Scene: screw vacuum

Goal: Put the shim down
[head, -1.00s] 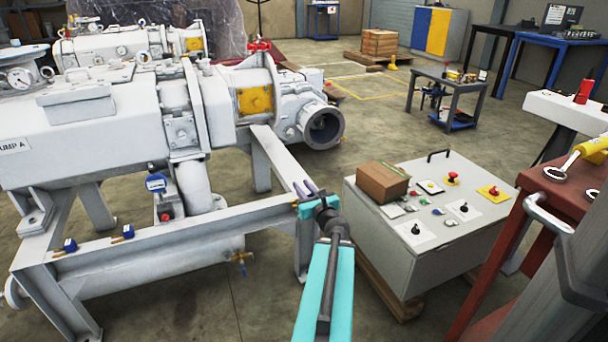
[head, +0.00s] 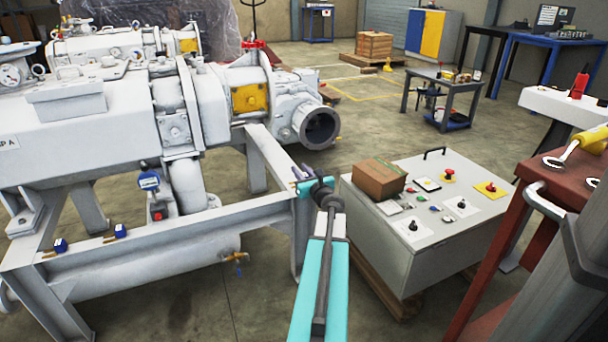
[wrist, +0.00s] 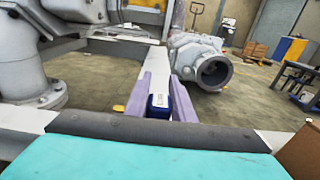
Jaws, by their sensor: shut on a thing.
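My gripper (head: 302,172) has two purple fingers and is out in front of me, beyond the turquoise arm link. In the wrist view the fingers (wrist: 161,88) are closed on a small dark blue piece with a white-grey end (wrist: 158,101). I take this to be the shim; most of it is hidden between the fingers. In the head view the gripper appears beside the right end of the pump's grey frame (head: 180,232), to the left of the control box. I cannot tell how high the piece is above the floor or whether it touches anything.
A grey control box (head: 405,240) carries a brown carton (head: 379,179) and several switches. A red-brown bench (head: 560,180) with a wrench stands at right. Bare floor shows beyond the box.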

